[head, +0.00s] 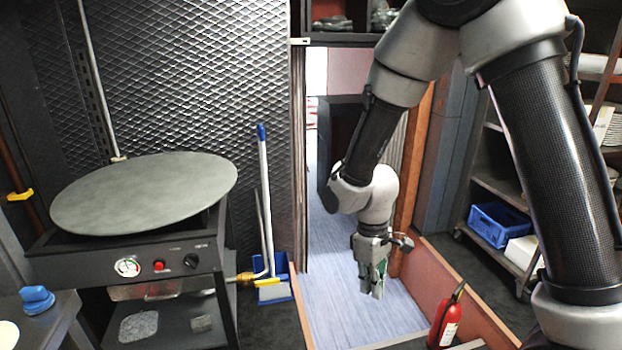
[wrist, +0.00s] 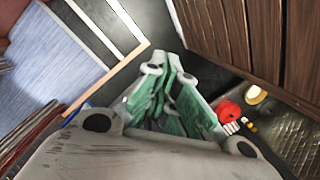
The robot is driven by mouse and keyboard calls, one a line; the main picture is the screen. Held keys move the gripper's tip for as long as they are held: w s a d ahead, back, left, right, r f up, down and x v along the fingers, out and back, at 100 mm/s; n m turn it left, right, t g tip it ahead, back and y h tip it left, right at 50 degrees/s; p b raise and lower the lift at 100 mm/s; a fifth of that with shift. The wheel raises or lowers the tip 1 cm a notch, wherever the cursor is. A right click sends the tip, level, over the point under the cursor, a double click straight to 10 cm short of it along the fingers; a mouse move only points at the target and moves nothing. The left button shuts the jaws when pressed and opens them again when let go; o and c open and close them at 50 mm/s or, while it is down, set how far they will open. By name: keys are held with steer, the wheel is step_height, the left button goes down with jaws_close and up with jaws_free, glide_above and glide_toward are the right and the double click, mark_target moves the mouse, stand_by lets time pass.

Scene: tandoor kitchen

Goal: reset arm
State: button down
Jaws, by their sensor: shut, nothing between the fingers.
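My gripper (head: 377,292) hangs from my bent arm near the middle of the head view, pointing down in front of the doorway with the blue floor. Its fingers are together with nothing between them. In the wrist view my gripper (wrist: 152,70) shows its green-lined fingers closed, above dark floor and a pale threshold strip. No object touches the fingers.
A griddle stove with a large round plate (head: 145,192) stands at the left. A red fire extinguisher (head: 446,318) stands on the floor at lower right. A blue crate (head: 498,224) sits on the shelf at right. A broom and blue dustpan (head: 271,279) lean by the wall.

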steer(key=s+d+r+m+t, duration=0.3)
steer(key=s+d+r+m, duration=0.2)
steer(key=d+r, duration=0.6)
steer(key=s+d+r+m+t, duration=0.3)
steer(key=s+d+r+m, duration=0.2)
steer(key=d+r, duration=0.6)
step_height(320, 180, up, 5)
steer(key=shift+s+d+r+y, duration=0.1)
steer(key=shift+s+d+y, duration=0.25)
steer(key=shift+s, duration=0.8)
steer(key=shift+a, duration=0.1)
